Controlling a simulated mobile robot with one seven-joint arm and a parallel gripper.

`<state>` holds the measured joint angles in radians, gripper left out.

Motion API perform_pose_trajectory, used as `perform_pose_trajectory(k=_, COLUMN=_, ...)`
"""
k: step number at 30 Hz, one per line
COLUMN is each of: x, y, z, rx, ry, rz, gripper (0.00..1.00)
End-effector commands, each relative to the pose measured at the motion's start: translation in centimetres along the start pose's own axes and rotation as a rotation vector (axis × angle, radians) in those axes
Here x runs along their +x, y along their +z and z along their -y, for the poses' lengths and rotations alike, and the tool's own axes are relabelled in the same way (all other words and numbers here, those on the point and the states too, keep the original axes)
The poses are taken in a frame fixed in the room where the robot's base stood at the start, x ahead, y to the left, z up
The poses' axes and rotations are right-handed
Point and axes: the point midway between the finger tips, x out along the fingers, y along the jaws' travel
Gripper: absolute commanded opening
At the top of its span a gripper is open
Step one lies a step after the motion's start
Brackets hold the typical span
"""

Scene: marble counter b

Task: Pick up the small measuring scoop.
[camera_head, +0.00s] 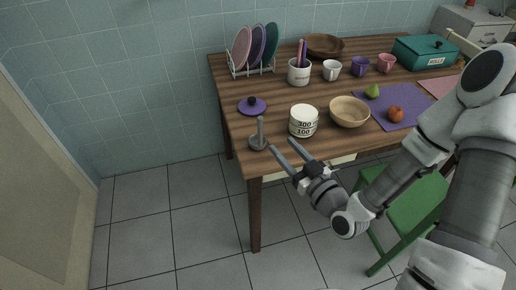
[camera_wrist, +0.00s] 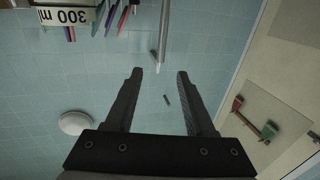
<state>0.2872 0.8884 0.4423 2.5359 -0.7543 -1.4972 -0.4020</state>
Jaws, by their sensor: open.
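A dark grey piece with a round base and an upright handle (camera_head: 260,130) stands at the table's front left corner; it looks like the small scoop, but I cannot read any mark on it. A grey rod (camera_wrist: 164,35), likely its handle, shows in the wrist view beyond the fingertips. A white container (camera_head: 303,121) marked 300 and 100 stands to its right; its 300 ml label (camera_wrist: 66,15) shows upside down in the wrist view. My gripper (camera_head: 282,147) is open and empty, just right of the grey piece near the table's front edge. Its fingers (camera_wrist: 159,74) are spread.
A purple lid (camera_head: 252,105) lies behind the grey piece. A wooden bowl (camera_head: 349,111), a purple mat (camera_head: 385,114) with fruit, mugs (camera_head: 332,69) and a plate rack (camera_head: 236,71) fill the table. A green chair (camera_head: 410,210) stands in front. The floor to the left is clear.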

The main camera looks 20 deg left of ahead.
Motion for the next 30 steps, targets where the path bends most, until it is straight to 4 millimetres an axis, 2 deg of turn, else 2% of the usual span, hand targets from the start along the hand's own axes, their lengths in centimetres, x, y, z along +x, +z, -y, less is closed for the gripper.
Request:
perform_pose_trajectory(k=1, x=0.2, y=0.5, z=-0.1, rx=-0.004, ry=0.001, rz=-0.002, gripper=0.54)
perform_pose_trajectory(k=15, x=2.0, y=0.5, z=0.0, rx=-0.004, ry=0.001, rz=-0.001, gripper=0.54)
perform_pose_trajectory(k=21, x=5.6, y=0.1, z=0.0, rx=0.0, ry=0.001, rz=0.0, gripper=0.54)
perform_pose_trajectory(k=30, x=8.1, y=0.0, z=0.1, rx=0.0, ry=0.001, rz=-0.001, gripper=0.54)
